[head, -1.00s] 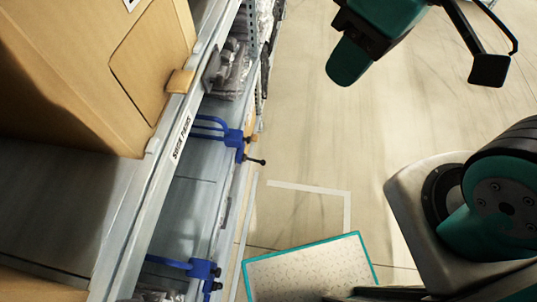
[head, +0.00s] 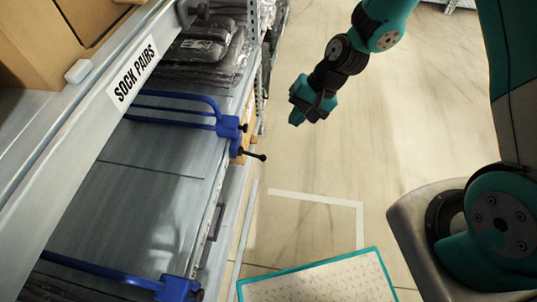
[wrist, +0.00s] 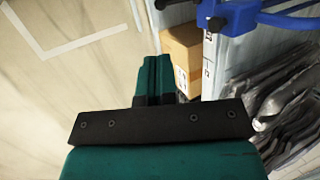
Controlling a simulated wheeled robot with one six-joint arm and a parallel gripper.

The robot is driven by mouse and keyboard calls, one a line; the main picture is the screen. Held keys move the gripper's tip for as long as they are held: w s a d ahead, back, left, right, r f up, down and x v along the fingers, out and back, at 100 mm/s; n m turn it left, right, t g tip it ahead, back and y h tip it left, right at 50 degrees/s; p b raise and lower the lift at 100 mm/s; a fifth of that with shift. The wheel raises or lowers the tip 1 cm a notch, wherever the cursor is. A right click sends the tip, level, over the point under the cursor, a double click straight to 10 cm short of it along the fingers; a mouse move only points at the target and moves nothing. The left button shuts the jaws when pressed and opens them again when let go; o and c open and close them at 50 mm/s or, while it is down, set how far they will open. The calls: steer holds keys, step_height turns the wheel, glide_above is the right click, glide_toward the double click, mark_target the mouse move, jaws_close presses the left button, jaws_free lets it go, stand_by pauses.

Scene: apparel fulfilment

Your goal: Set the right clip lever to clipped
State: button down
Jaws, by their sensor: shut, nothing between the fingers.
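Two blue clip dividers are fixed on the shelf edge at the left of the head view. The upper blue clip (head: 229,127), farther along in the label's reading direction, has a thin black lever (head: 253,155) sticking out over the aisle. The lower blue clip (head: 178,289) is cut by the bottom edge. My gripper (head: 297,117) is shut and empty, out over the aisle to the right of the upper clip and apart from it. In the wrist view my shut fingers (wrist: 152,78) show in the middle; a blue clip (wrist: 238,16) with black knobs is at the top right.
A beam labelled "SOCK PAIRS" (head: 134,75) crosses above the shelf deck (head: 140,190). Dark bagged garments (head: 205,50) lie beyond the upper clip. A cardboard box (wrist: 182,47) sits near my fingers in the wrist view. The aisle floor (head: 300,165) is clear.

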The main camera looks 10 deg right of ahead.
mark_target(265, 156)
steer(key=b+x, duration=0.2)
steer(key=x, duration=1.2)
steer(key=shift+b, duration=0.35)
